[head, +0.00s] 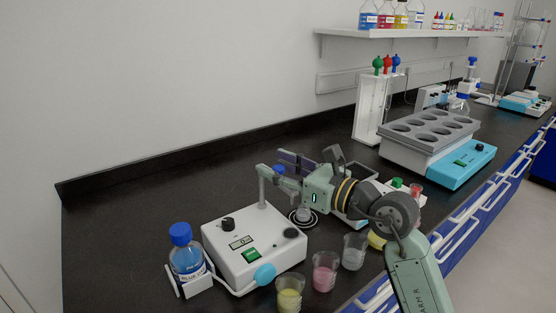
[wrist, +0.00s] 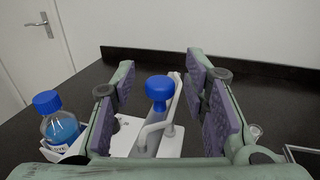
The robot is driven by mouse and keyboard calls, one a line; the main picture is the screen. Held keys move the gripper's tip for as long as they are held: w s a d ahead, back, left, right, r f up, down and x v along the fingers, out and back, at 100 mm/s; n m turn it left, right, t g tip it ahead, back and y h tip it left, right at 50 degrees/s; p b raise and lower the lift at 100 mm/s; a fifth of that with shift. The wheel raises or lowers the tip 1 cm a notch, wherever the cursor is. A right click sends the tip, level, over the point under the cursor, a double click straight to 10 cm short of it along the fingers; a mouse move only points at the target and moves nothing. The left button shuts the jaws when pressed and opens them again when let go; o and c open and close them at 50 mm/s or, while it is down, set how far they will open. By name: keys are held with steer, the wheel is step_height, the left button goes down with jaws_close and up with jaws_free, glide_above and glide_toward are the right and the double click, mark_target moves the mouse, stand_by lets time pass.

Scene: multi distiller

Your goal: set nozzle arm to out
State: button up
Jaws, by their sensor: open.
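A white dispenser unit (head: 226,258) with a black dial, a small display and a green switch stands on the dark bench. A grey post rises from its back, and the nozzle arm (head: 267,173) runs from the post top toward my gripper. My gripper (head: 283,168) is open around the arm's outer part. In the wrist view, the nozzle arm (wrist: 154,137) and its blue knob (wrist: 160,90) stand between my open finger pads (wrist: 160,72), with visible gaps on both sides. In the head view my fingers partly hide the knob and the arm's end.
A blue-capped bottle (head: 187,257) sits in a holder left of the unit. Beakers (head: 325,272) with coloured liquids stand in front right.

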steer(key=shift+w+a, duration=0.15)
steer(key=shift+a, duration=0.05)
jaws_close()
stand_by(0.5)
stand_by(0.3)
